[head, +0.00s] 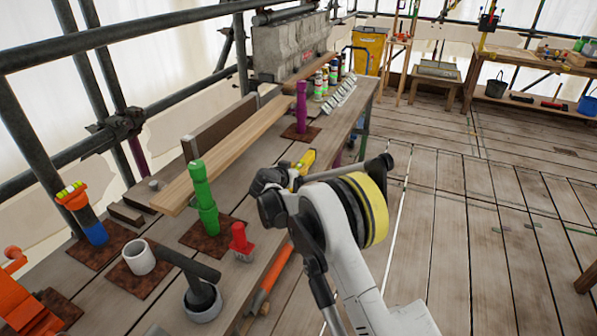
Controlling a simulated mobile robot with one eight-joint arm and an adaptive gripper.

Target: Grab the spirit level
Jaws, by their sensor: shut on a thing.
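A short yellow piece with dark marks, which looks like the spirit level (305,161), shows just behind my arm's dark end at the right edge of the long workbench (228,222). My gripper (294,179) is at its lower end and is shut on it. The fingers and the lower part of the yellow piece are mostly hidden by my arm. The piece is tilted, and I cannot tell whether it touches the bench.
On the bench stand a green turned post (203,196), a red piece (240,241), a purple post (301,108), a white cup (139,257) and a dark mallet (200,290). Long boards (225,150) lie behind. Scaffold rails (130,38) border the left. The plank floor at right is mostly clear.

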